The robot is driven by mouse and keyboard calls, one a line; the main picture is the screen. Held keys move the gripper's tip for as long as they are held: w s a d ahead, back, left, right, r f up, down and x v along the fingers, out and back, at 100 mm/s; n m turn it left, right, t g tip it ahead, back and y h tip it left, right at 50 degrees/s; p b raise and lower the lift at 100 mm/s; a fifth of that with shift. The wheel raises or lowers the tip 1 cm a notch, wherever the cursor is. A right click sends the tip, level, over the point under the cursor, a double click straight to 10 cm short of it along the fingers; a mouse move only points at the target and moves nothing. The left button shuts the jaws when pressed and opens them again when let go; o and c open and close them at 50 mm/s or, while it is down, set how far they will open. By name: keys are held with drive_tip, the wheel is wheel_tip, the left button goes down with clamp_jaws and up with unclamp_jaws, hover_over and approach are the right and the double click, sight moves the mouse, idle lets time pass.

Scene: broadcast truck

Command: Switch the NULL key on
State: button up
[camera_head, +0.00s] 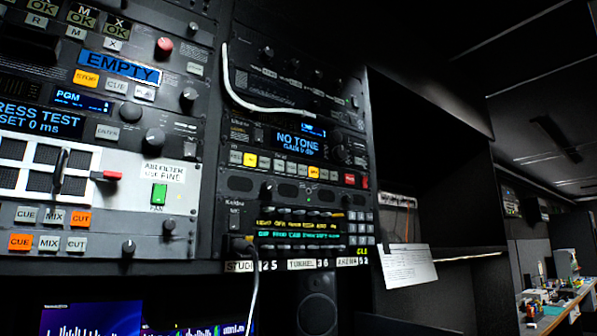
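I cannot pick out the NULL key by its label; the small key legends are too small to read. The unit with the blue "NO TONE" display (299,142) has a row of small keys under it. My gripper is not in view.
White cable (250,106) hangs across the upper unit. A paper sheet (407,267) hangs right of the racks. A cluttered bench (552,303) stands far right.

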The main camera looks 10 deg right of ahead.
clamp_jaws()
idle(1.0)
